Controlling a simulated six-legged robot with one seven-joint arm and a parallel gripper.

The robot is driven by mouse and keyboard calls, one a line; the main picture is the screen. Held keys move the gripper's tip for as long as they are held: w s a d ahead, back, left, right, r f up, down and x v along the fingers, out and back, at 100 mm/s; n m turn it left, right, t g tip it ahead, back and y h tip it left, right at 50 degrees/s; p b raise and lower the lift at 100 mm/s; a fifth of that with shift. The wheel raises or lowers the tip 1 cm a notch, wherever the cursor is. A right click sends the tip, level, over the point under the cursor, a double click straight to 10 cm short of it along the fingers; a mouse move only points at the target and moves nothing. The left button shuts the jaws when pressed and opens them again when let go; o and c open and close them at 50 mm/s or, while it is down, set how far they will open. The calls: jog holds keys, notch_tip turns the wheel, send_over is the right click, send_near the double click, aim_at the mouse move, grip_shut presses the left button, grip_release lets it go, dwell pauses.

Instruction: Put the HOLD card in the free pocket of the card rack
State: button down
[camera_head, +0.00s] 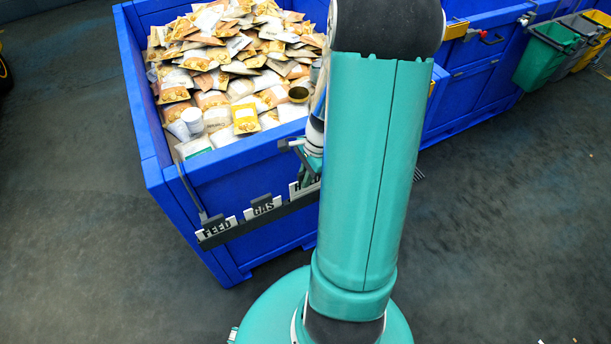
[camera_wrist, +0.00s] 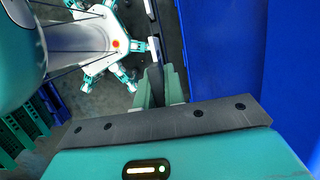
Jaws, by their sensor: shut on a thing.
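The card rack (camera_head: 232,233) is a dark bar hung on the blue bin's near wall. It holds a FEED card (camera_head: 216,229) and a GAS card (camera_head: 262,208). The HOLD card (camera_head: 296,190) stands upright at the rack's right part, with only its first letters showing. My gripper (camera_head: 309,178) is shut on this card, partly hidden behind my arm. In the wrist view, the teal fingers (camera_wrist: 160,88) close around the dark rack line and the card's edge. I cannot tell how deep the card sits in its pocket.
The blue bin (camera_head: 165,190) is full of food pouches (camera_head: 235,70), with a few cups and an open can among them. More blue bins stand at the right, with green, grey and yellow bins (camera_head: 545,55) beyond. The floor at left is clear.

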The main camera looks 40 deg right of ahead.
jog(key=shift+f, duration=0.7)
jog(key=c, duration=1.5)
grip_release()
jog(key=shift+r, duration=0.1)
jog(key=v, duration=1.3)
jog(key=shift+a+r, duration=0.1)
jog(key=shift+a, duration=0.1)
jog(key=s+a+r+n+t+h, duration=0.1)
jog(key=a+r+n, duration=0.4)
jog(key=a+n, duration=0.2)
jog(key=s+a+r+n+t+h, duration=0.1)
jog(key=a+r+n, duration=0.4)
jog(key=a, duration=0.5)
jog(key=s+a+r+n+t+h, duration=0.1)
jog(key=a+r+n+t, duration=0.1)
jog(key=a+r+n, duration=0.4)
jog(key=a+n, duration=0.2)
jog(key=n, duration=0.1)
jog(key=shift+s+a+t, duration=0.3)
jog(key=shift+s+t, duration=0.1)
jog(key=shift+r, duration=0.1)
